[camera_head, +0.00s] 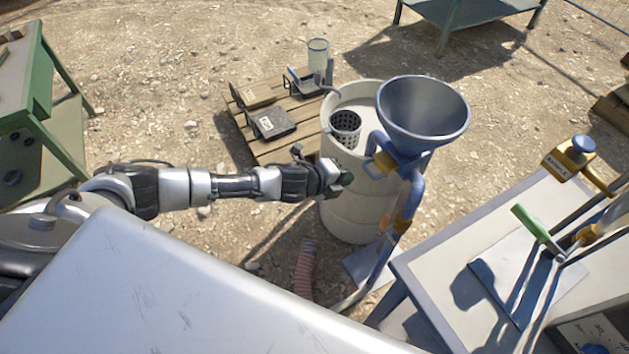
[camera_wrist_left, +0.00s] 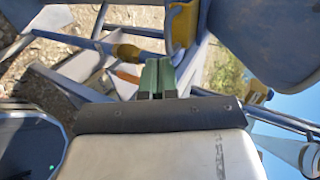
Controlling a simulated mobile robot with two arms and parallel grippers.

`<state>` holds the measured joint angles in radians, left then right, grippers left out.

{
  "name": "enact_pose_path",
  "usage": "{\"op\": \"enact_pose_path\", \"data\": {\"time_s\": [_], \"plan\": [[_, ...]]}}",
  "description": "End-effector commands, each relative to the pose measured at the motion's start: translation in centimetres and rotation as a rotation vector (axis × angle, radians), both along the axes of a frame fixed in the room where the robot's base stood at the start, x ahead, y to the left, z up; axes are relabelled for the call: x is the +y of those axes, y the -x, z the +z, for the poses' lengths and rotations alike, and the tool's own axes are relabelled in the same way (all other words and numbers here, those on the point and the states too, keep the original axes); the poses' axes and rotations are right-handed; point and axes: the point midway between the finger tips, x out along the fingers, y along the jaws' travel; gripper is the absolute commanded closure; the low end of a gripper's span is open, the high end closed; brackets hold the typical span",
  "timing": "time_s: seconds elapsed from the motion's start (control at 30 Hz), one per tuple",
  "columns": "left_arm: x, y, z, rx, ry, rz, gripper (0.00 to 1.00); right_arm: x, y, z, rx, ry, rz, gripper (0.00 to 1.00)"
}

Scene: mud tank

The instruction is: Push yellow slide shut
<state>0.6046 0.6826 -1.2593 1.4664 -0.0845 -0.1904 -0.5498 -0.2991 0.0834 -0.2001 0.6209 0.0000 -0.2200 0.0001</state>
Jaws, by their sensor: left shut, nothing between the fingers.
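The yellow slide (camera_head: 384,160) sits under the blue funnel (camera_head: 423,112), at the top of the blue pipe (camera_head: 411,205). My left arm reaches in from the left, and its gripper (camera_head: 346,179) is beside the tank wall, a little left of and below the slide. In the left wrist view the green fingers (camera_wrist_left: 157,76) are together and empty. A yellow part (camera_wrist_left: 183,24), which looks like the slide, is just beyond the fingertips there. I cannot tell whether they touch, or how far the slide stands out. My right gripper is not in view.
A pale round tank (camera_head: 349,222) with a perforated basket (camera_head: 345,124) stands behind the funnel. A wooden pallet (camera_head: 285,150) lies behind it. A grey bench (camera_head: 440,262) with a green-handled lever (camera_head: 532,224) is at the right. A ribbed hose (camera_head: 305,270) lies below.

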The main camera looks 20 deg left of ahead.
Motion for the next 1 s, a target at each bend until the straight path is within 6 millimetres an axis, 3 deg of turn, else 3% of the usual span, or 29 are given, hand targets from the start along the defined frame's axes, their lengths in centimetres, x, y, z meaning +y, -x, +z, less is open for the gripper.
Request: {"op": "enact_pose_path", "data": {"time_s": [0.2, 0.4, 0.53, 1.0], "plan": [[2.5, 3.3, 1.9, 0.001, -0.002, 0.0, 1.0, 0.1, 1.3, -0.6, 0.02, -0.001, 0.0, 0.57], [4.1, 5.5, 3.4, 0.001, -0.002, 0.001, 1.0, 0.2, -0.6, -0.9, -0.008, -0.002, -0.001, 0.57], [4.5, 6.1, 4.0, 0.001, -0.001, 0.0, 1.0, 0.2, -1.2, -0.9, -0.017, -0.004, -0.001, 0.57], [4.6, 6.3, 4.1, 0.0, 0.0, 0.0, 1.0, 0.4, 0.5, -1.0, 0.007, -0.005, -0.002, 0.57]]}}
